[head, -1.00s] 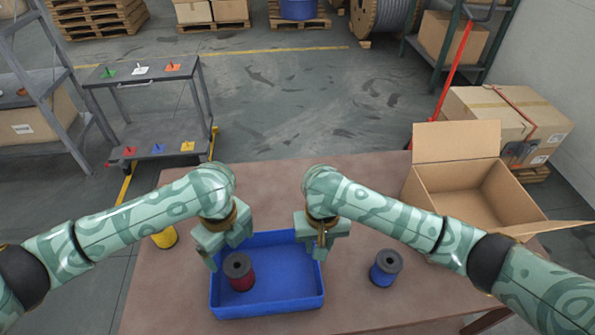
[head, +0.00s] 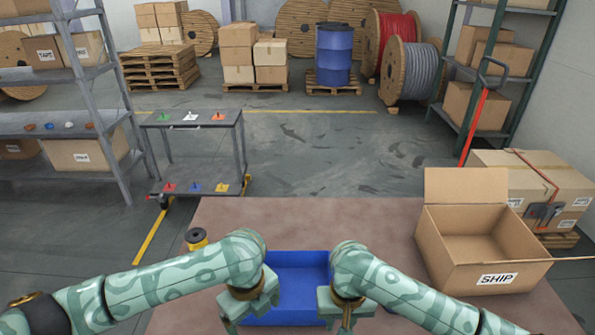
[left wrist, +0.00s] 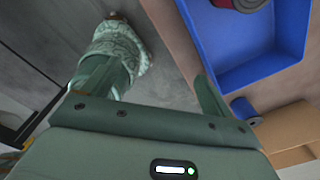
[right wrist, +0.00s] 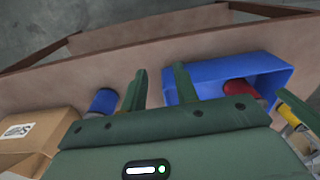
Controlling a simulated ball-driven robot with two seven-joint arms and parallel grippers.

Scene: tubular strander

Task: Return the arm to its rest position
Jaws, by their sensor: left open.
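My left gripper (head: 250,311) is at the left edge of the blue tray (head: 300,272) in the head view. Its fingers are wide apart and empty in the left wrist view (left wrist: 165,95). My right gripper (head: 346,316) is at the tray's right edge. Its fingers stand apart with nothing between them in the right wrist view (right wrist: 160,88). A red spool (right wrist: 240,89) is in the tray; the arms and frame edge hide it in the head view. A blue spool (right wrist: 103,102) stands on the table outside the tray.
A yellow spool (head: 196,238) stands at the table's left edge. An open carton (head: 440,245) marked SHIP is on the right of the brown table (head: 330,215). Behind are a grey cart (head: 165,150) with coloured pieces and clear floor. The table's middle back is bare.

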